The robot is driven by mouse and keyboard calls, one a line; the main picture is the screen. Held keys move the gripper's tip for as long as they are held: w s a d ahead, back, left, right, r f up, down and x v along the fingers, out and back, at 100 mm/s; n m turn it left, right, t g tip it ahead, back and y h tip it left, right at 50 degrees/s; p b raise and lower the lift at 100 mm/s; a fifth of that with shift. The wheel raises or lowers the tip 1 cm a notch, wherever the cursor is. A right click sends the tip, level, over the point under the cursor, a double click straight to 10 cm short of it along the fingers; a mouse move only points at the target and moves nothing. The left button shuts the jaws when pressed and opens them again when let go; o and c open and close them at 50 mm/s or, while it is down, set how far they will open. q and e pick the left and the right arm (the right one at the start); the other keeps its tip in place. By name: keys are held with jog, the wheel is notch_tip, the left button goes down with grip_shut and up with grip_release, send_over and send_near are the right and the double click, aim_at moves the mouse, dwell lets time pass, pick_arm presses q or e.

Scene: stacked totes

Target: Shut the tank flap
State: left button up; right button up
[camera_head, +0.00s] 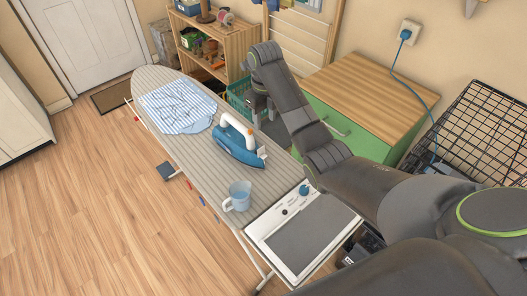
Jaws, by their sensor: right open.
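A blue and white steam iron (238,146) stands on the striped ironing board (180,130), its tip toward the right. A small pale piece, which looks like the tank flap (262,153), sticks up at the tip end. It appears raised, but it is too small to be sure. My right arm reaches in from the lower right. My right gripper (260,112) is open, pointing down beyond the iron near the board's far edge, apart from the flap. My left gripper is out of view.
A clear blue measuring jug (238,197) stands on the board in front of the iron. A folded striped shirt (178,105) lies at the far left. A white-framed grey iron rest (303,232) is at the near end. A green cabinet (350,133) stands behind.

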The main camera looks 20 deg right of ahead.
notch_tip(320, 180, down, 3)
jog(key=b, duration=0.2)
jog(key=p, duration=0.1)
send_over(264, 156)
notch_tip(264, 156, down, 8)
jog(key=shift+s+r, duration=0.15)
jog(key=shift+r, duration=0.05)
jog(key=shift+f, duration=2.8)
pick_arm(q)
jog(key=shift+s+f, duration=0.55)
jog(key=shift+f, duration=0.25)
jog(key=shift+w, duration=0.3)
pick_arm(e)
grip_shut()
